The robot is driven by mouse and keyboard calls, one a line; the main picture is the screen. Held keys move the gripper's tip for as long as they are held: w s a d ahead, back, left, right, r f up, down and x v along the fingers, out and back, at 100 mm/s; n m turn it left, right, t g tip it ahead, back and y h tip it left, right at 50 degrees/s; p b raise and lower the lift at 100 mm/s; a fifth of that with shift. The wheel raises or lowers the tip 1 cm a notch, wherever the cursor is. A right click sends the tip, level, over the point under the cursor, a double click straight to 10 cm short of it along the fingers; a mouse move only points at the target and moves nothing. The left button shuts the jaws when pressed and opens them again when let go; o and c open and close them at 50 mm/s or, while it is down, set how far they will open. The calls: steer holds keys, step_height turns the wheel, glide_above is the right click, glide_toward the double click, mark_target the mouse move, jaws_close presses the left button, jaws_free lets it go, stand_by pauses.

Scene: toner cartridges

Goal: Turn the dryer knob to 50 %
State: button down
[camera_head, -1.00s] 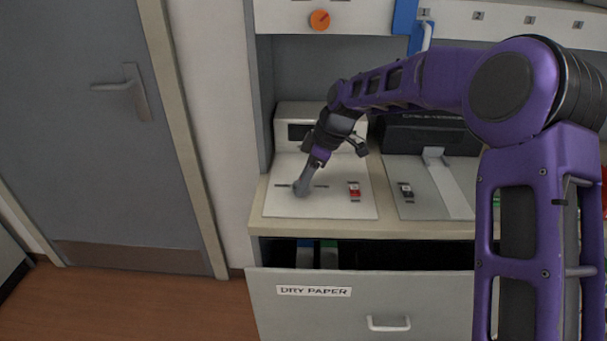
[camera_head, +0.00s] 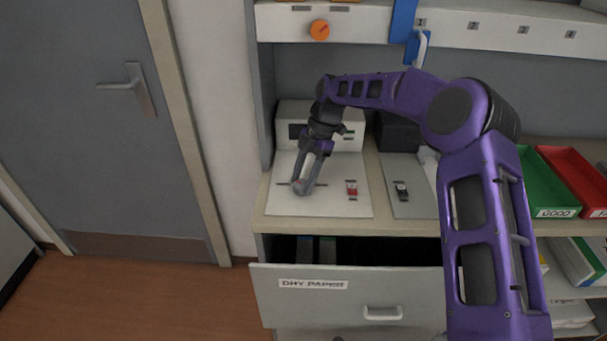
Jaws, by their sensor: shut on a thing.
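An orange round knob (camera_head: 319,30) sits on the white panel below the upper edge of the cabinet; the text above it is too small to read. My gripper (camera_head: 302,187) is well below it, pointing down at the white plate of a bench device (camera_head: 340,200). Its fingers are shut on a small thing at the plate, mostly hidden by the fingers. Dark marks show on the plate on both sides of the fingertips. I cannot tell which of these is the dryer knob, or its setting.
A red switch (camera_head: 352,189) is right of the gripper, and a black switch (camera_head: 401,191) is on the neighbouring device. An open drawer (camera_head: 350,300) labelled DRY PAPER juts out below. Green (camera_head: 550,190) and red (camera_head: 580,180) trays stand at right. A blue bracket (camera_head: 403,20) hangs above.

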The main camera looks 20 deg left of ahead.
steer(key=shift+f+n+h, duration=0.1)
steer(key=shift+n+h, duration=0.2)
steer(key=shift+n, duration=0.2)
steer(key=shift+c, duration=1.5)
jaws_free()
